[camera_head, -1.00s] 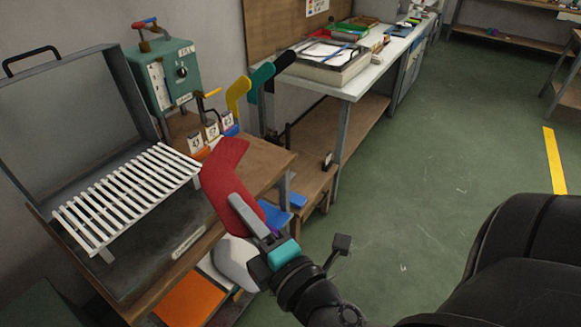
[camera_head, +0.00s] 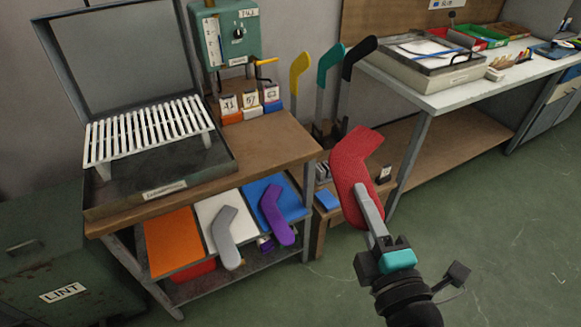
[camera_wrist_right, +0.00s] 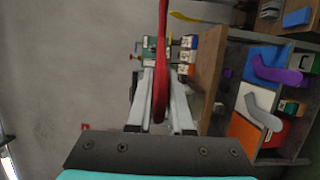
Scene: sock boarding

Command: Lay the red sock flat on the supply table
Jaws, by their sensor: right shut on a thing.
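The red sock (camera_head: 356,168) is a flat, bent shape held upright in my right gripper (camera_head: 370,212) in the head view. It is clear of any surface, in front of the gap between the wooden bench and the white-topped table (camera_head: 455,98). In the right wrist view the sock (camera_wrist_right: 161,60) shows edge-on between the two fingers (camera_wrist_right: 160,100), which are shut on its lower part. I cannot tell which surface is the supply table. My left gripper is in neither view.
The wooden bench (camera_head: 262,150) carries a white slatted rack (camera_head: 150,132), an open grey case (camera_head: 120,50) and a green control box (camera_head: 228,40). Below are orange, white and blue panels with grey (camera_head: 225,238) and purple (camera_head: 275,215) socks. Yellow, teal and black upright forms stand behind.

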